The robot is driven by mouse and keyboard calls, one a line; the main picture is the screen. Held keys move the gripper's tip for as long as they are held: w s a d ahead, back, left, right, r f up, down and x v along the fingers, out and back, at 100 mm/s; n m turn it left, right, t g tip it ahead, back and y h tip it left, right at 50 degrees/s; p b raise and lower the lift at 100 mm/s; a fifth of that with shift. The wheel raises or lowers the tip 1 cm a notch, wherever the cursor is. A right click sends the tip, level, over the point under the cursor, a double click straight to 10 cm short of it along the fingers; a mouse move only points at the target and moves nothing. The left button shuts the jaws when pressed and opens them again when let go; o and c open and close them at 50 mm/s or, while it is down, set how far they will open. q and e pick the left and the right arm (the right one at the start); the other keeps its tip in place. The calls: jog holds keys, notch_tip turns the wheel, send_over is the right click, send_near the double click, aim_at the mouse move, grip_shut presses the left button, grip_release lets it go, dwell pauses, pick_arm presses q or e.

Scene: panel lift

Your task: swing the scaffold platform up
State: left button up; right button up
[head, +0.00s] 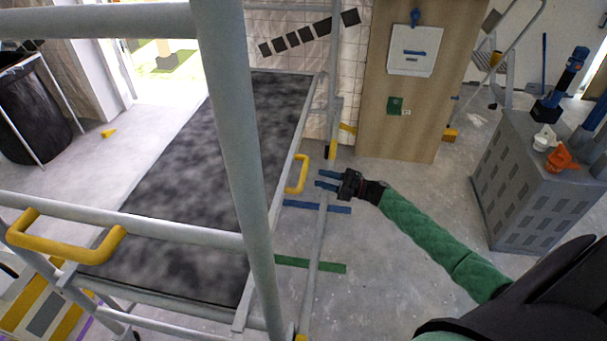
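The scaffold platform (178,190) is a dark, speckled panel with a pale grey metal frame, lying low between the scaffold tubes. One yellow handle (299,174) is on its right side edge. Another yellow handle (66,252) is on the near tube at the left. A thick scaffold post (238,130) hides part of the platform. My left gripper is not in view.
Scaffold tubes (100,20) cross close in front and beside the platform. A grey cabinet (530,185) with tools on top stands at the right. A wooden panel (415,130) and a stepladder (505,55) are behind. The floor (400,270) around my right arm is mostly clear.

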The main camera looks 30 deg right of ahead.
aim_at(304, 174)
jog(key=x, duration=0.7)
jog(key=shift+w+a, duration=0.1)
jog(key=shift+p, duration=0.3)
grip_shut()
